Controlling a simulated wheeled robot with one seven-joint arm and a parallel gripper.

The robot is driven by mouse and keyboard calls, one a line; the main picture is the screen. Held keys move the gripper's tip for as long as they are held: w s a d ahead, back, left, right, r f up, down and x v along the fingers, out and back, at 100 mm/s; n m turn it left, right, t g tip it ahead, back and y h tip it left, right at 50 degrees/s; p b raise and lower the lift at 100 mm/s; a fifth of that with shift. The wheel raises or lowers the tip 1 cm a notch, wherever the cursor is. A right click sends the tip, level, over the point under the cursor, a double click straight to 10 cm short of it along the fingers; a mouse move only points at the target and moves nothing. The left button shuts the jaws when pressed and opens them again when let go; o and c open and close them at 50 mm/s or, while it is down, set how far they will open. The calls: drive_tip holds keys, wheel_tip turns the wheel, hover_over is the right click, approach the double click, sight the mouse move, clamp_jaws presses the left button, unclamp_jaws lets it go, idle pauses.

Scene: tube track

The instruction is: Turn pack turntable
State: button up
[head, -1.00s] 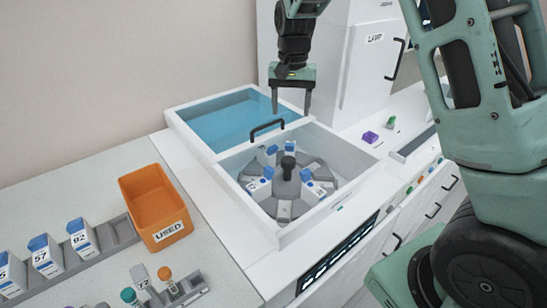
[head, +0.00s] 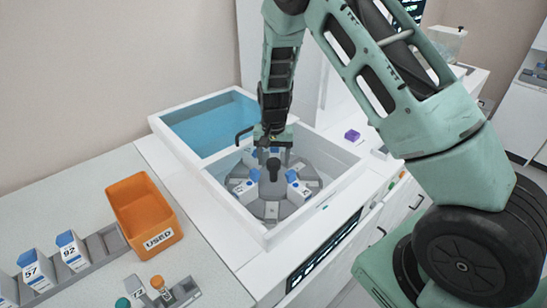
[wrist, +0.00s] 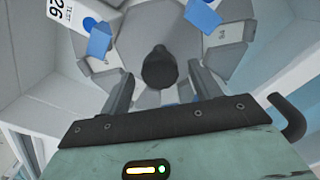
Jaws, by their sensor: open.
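The pack turntable (head: 270,208) is a grey round carousel inside a white-walled well. Its dark centre knob (head: 273,168) stands upright, and the knob also shows in the wrist view (wrist: 160,68). White packs with blue caps sit in some of its slots, one at the left (head: 246,187) and one at the right (head: 297,188). My gripper (head: 272,160) is open, low over the turntable at or just behind the knob. In the wrist view my fingers (wrist: 160,84) are spread, one on each side of the knob, with gaps visible. I cannot tell their exact height against the knob.
The well's white walls (head: 238,210) surround the turntable closely. A blue-windowed lid (head: 212,122) with a black handle (wrist: 290,115) lies behind it, near my gripper. An orange USED bin (head: 143,212) and a rack of packs (head: 95,250) stand at the left.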

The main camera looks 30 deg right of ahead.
drive_tip(key=shift+f, duration=0.45)
drive_tip(key=shift+c, duration=0.3)
clamp_jaws()
drive_tip(key=shift+m, duration=0.5)
drive_tip(key=shift+r+m+p, duration=0.1)
drive_tip(key=shift+m+p, duration=0.35)
drive_tip(key=shift+m, duration=1.25)
drive_tip(key=shift+m+p, duration=0.4)
drive_tip(key=shift+m, duration=1.3)
drive_tip(key=shift+w+m, duration=0.1)
drive_tip(key=shift+m, duration=0.3)
